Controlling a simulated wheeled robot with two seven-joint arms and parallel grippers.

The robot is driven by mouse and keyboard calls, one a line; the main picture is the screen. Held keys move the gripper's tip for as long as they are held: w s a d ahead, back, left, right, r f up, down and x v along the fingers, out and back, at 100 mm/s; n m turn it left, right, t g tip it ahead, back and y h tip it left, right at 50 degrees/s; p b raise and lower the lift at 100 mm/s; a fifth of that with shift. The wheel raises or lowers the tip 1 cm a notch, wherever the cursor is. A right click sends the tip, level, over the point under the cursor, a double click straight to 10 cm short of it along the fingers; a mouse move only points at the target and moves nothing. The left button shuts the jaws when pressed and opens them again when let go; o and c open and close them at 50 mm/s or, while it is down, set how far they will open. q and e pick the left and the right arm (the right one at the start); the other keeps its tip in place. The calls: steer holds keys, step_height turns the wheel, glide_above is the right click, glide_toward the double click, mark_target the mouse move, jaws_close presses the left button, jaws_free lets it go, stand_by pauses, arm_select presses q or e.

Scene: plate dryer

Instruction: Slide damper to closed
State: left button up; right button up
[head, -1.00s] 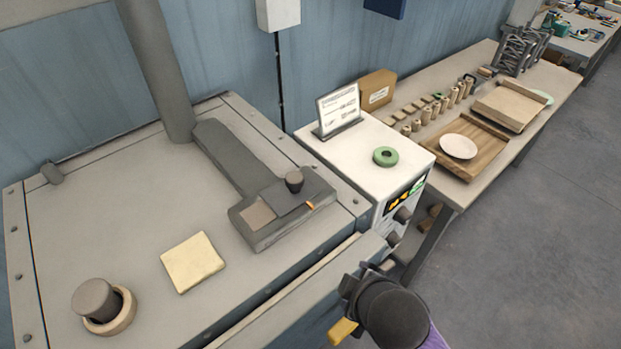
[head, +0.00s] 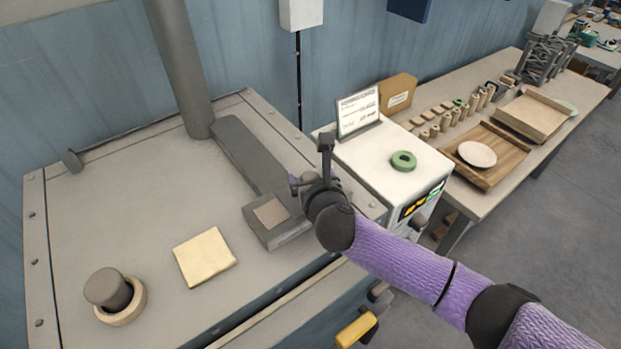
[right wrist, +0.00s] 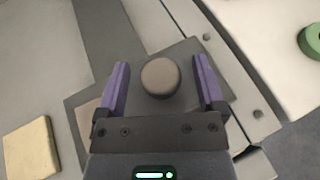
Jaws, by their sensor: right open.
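The damper is a flat grey slide with a round knob (right wrist: 160,77) on top, set in a grey duct housing (head: 262,236) on the dryer top. A tan square (head: 270,213) shows uncovered in the housing, left of the slide. In the head view my right gripper (head: 310,172) is over the slide and hides the knob and most of the plate. In the right wrist view this gripper (right wrist: 160,62) is open, with a purple finger on each side of the knob and a gap on both sides. My left gripper is not in view.
A pale yellow square pad (head: 205,257) and a dark knob in a tan ring (head: 122,298) are on the dryer top. A white box (head: 400,177) with a green ring (head: 403,161) and a sign stands right. A vertical pipe (head: 178,65) rises behind. A yellow handle (head: 356,331) is below the front edge.

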steer(key=shift+w+f, duration=0.1)
steer(key=shift+w, duration=0.2)
jaws_close()
steer(key=shift+a, duration=0.15)
